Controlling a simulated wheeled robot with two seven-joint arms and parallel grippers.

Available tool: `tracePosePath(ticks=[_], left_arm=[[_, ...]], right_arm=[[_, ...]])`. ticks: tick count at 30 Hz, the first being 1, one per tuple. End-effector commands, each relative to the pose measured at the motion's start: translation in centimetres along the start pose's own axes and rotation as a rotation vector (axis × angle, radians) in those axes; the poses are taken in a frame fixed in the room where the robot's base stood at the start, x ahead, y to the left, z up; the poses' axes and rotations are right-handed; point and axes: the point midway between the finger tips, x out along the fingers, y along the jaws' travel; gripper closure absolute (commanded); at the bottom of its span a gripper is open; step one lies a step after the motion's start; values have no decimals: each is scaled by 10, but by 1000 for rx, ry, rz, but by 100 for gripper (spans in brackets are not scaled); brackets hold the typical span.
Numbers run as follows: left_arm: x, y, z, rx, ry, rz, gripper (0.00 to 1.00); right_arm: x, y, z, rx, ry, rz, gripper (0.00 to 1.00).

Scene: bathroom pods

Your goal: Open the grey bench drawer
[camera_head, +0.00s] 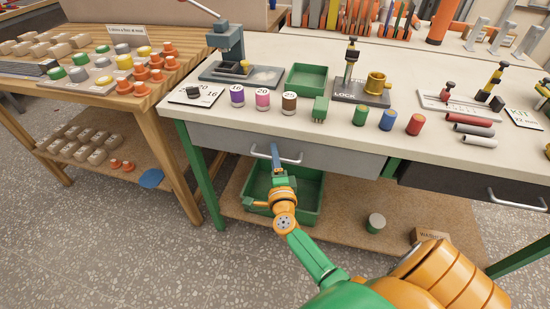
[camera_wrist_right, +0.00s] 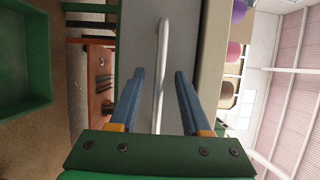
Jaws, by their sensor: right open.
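The grey bench drawer (camera_head: 340,160) sits under the bench top, its front looking flush and shut. Its pale bar handle (camera_head: 292,159) runs across the front. My right gripper (camera_head: 276,150) is at the handle, fingers pointing at the drawer front. In the right wrist view the handle (camera_wrist_right: 163,45) runs between the two blue fingers of my open right gripper (camera_wrist_right: 160,73), with a gap on both sides. The drawer front (camera_wrist_right: 138,35) lies just ahead of the fingertips. Whether a finger touches the handle I cannot tell. My left gripper is not in view.
A green crate (camera_head: 312,207) stands on the shelf below the drawer. A darker drawer (camera_head: 440,185) with its own handle is at right. Spools, coloured cylinders and fixtures stand on the bench top (camera_head: 330,129) above. A green bench leg (camera_head: 203,175) is to the left.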

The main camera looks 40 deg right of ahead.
Motion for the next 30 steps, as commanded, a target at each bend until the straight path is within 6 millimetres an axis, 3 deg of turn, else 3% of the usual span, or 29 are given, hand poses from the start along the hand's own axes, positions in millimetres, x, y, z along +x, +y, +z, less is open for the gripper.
tracePosePath(ticks=[1, 6, 7, 30], left_arm=[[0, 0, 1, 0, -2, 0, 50], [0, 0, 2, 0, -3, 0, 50], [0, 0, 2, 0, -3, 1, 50], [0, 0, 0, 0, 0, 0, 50]], right_arm=[[0, 0, 0, 0, 0, 0, 52], [0, 0, 0, -1, -1, 0, 98], [0, 0, 0, -1, -1, 0, 100], [0, -1, 1, -1, -2, -1, 100]])
